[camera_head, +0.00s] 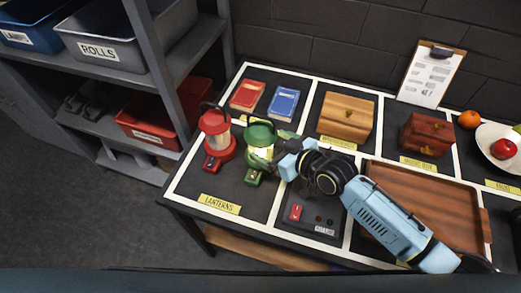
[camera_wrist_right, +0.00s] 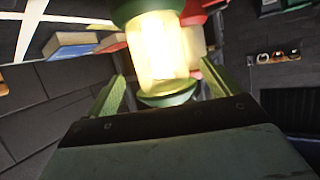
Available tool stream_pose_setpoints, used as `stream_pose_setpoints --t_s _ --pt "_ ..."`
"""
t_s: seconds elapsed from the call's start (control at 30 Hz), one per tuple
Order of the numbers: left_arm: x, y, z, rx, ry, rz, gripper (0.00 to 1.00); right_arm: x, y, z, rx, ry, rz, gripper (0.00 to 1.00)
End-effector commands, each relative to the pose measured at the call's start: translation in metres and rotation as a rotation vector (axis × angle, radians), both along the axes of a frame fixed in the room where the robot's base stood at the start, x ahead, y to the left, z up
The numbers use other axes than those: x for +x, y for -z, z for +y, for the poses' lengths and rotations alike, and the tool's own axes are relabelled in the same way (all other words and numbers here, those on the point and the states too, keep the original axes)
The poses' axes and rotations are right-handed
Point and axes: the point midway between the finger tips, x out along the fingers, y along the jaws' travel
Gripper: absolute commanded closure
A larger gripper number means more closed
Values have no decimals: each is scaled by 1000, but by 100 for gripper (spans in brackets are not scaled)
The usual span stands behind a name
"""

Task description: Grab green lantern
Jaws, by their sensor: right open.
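The green lantern (camera_head: 261,139) stands upright on the table's left part, right of the red lantern (camera_head: 217,131). My right gripper (camera_head: 274,158) reaches in from the right at the green lantern's side and partly covers it. In the right wrist view the lit green lantern (camera_wrist_right: 158,50) is close ahead, between the two fingers of the open right gripper (camera_wrist_right: 165,90). Whether the fingers touch it I cannot tell. The red lantern shows behind it. My left gripper is not in view.
A red book (camera_head: 247,95) and a blue book (camera_head: 284,102) lie behind the lanterns. A wooden box (camera_head: 346,117), a smaller dark red box (camera_head: 427,134) and a brown tray (camera_head: 440,196) are to the right. A control panel (camera_head: 312,217) with a red switch lies in front.

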Motion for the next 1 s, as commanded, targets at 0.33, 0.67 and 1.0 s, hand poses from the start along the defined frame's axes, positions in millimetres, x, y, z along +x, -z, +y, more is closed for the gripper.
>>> stream_pose_setpoints --t_s 0.33,0.67,1.0 --pt "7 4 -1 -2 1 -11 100 27 14 29 0 0 -1 12" --pt "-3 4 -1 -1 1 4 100 28 14 30 -1 0 -1 21" --pt "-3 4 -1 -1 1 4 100 28 15 30 -1 0 -1 65"
